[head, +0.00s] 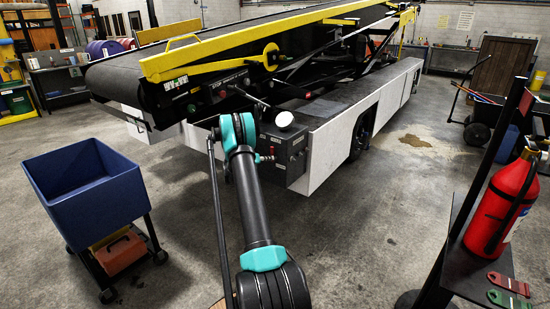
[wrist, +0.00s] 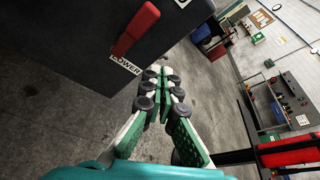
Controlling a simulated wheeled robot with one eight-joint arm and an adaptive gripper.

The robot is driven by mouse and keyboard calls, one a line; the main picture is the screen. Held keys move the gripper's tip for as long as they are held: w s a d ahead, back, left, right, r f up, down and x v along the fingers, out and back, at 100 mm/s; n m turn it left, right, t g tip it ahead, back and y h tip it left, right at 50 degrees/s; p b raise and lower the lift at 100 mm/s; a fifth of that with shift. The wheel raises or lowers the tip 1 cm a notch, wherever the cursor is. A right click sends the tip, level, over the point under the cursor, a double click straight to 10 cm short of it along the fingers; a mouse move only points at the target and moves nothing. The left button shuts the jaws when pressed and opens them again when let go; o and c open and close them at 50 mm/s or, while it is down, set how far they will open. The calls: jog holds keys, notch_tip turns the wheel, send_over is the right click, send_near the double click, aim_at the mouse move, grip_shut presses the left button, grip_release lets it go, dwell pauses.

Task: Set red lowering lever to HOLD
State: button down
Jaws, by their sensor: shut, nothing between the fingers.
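In the wrist view, the red lever (wrist: 136,30) stands on the face of a dark control box (wrist: 75,40) at the upper left. A white label by its lower end seems to read LOWER, partly cut; no HOLD mark is visible. My gripper (wrist: 160,73) is shut and empty, its green and white fingers together. It appears to the right of and below the lever in the picture, apart from it, with floor behind the fingertips. In the head view, the dark control box (head: 294,152) is at the loader's front corner; my arm hides the gripper.
The belt loader (head: 330,160) fills the middle, with yellow rails and a white-knobbed rod (head: 284,119) close to my arm. A blue bin cart (head: 88,190) stands at left. A red extinguisher (head: 497,210) stands on a black stand at right. Floor between is clear.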

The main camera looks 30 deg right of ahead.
jog(key=shift+s+a, duration=0.2)
jog(key=shift+a, duration=1.9)
